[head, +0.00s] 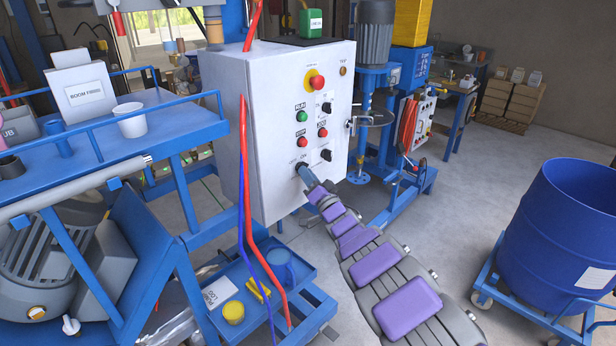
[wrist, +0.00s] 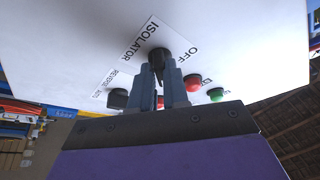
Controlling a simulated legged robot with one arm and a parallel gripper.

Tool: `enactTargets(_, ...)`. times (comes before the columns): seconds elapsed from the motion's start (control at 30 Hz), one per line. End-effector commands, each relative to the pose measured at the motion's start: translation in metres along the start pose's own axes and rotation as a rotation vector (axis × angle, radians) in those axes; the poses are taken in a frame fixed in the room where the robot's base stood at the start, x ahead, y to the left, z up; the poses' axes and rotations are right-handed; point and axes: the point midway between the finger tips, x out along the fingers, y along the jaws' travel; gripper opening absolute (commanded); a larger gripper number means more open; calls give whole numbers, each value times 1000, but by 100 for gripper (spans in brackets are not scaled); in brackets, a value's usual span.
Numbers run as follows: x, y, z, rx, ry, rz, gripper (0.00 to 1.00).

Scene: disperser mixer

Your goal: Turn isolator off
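The isolator knob is a black rotary knob (wrist: 159,54) on a white panel in the wrist view, beside the printed words ISOLATOR and OFF. In the head view, it sits low on the front of the white control box (head: 262,120), largely hidden by my gripper (head: 305,174). In the wrist view, the two blue-grey fingers of my gripper (wrist: 160,72) stand on either side of the knob's narrow handle, with their tips close against it. The knob's exact pointing direction is hard to read.
The box also carries a red emergency button (head: 316,82), green and red buttons, and other black knobs. Red and blue cables hang at its left edge. A blue cart (head: 150,115) stands left, a blue drum (head: 565,235) right.

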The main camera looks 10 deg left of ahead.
Motion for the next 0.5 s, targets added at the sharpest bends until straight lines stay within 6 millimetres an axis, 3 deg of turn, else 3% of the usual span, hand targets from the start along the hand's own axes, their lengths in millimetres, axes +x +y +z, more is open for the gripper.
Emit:
enactTargets(0.13, 0, 0, 0, 0, 0, 1, 0)
enactTargets(0.5, 0, 2, 0, -8, 1, -2, 0)
